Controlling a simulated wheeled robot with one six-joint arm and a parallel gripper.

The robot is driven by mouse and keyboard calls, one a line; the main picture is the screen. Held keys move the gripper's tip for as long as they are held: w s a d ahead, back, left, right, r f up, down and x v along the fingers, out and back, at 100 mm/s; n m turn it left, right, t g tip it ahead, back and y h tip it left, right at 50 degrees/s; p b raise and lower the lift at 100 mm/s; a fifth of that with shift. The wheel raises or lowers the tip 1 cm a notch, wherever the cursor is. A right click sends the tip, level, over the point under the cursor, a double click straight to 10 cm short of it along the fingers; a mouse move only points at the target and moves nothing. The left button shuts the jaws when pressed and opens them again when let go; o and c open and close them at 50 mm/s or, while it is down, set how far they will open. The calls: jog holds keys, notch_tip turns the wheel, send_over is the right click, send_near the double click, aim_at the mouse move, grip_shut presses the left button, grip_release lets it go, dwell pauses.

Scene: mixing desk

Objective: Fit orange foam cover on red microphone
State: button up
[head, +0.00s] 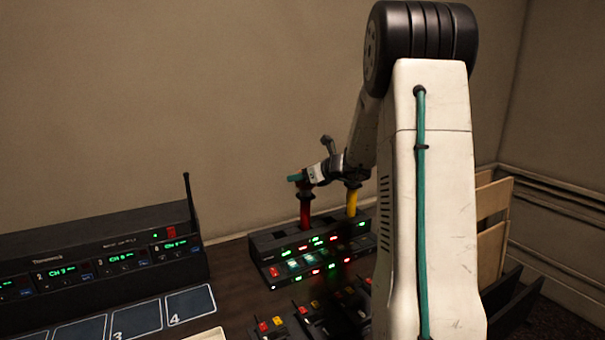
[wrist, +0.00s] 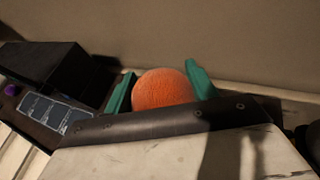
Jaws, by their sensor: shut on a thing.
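My gripper (head: 297,178) has teal fingers. In the wrist view the orange foam cover (wrist: 163,88) sits between the two fingers, which are shut on it. In the head view I cannot make out the cover at the gripper. The red microphone (head: 305,213) stands upright in the black charging dock (head: 262,250), with its dark top just below my gripper. Whether the cover touches the microphone I cannot tell. The microphone does not show in the wrist view.
A yellow microphone (head: 351,201) stands in the dock to the right of the red one. A black receiver (head: 100,258) with an upright antenna (head: 187,205) is at left, behind numbered pads (head: 135,318). Small devices (head: 310,318) lie in front of the dock. Wooden panels (head: 493,228) stand at right.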

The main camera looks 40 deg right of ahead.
jog(key=shift+f, duration=0.8)
dwell(0.4)
jog(key=o, duration=1.4)
jog(key=a+v, duration=0.1)
jog(key=v, duration=0.6)
jog(key=shift+d, duration=0.5)
jog(key=shift+s+d, duration=0.1)
